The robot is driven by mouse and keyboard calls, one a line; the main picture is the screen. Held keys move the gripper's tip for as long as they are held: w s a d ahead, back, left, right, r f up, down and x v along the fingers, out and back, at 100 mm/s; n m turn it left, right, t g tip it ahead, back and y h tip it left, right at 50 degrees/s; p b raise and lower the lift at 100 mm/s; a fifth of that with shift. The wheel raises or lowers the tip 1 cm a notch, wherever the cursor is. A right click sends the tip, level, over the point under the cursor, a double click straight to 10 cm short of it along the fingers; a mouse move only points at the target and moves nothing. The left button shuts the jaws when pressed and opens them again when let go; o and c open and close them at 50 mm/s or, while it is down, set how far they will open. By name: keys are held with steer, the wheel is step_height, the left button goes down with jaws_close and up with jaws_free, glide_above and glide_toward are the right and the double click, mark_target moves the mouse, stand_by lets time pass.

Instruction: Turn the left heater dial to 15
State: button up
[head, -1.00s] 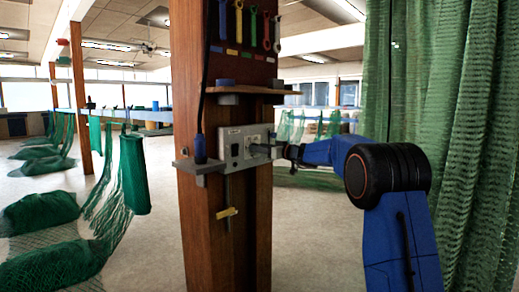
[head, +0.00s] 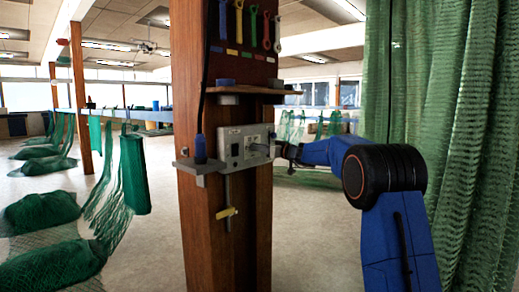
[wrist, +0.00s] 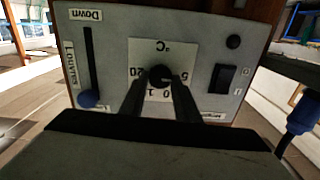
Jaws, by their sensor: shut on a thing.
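The heater control box (head: 240,145) is a pale grey panel on the wooden post; it fills much of the wrist view (wrist: 195,50). A black round dial (wrist: 160,74) sits in a white square scale marked °C, with 20 at its left and 5 at its right. My gripper (wrist: 161,85) is shut on this dial, one finger on each side. In the head view my gripper (head: 276,150) reaches the box from the right. The dial's pointer and part of the scale are hidden by the fingers, so I cannot read its setting.
On the panel are a louvres slider with a blue knob (wrist: 88,98) and a black rocker switch (wrist: 222,79). A small shelf (head: 201,166) with a blue-handled tool (head: 200,148) stands beside the box. A green net (head: 450,130) hangs at the right.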

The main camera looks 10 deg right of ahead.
steer(key=m, duration=2.3)
steer(key=shift+w+d+f, duration=0.1)
steer(key=shift+d+f, duration=0.1)
steer(key=shift+f, duration=0.1)
stand_by(0.4)
steer(key=o, duration=1)
steer(key=v, duration=1.7)
steer(key=shift+d, duration=0.1)
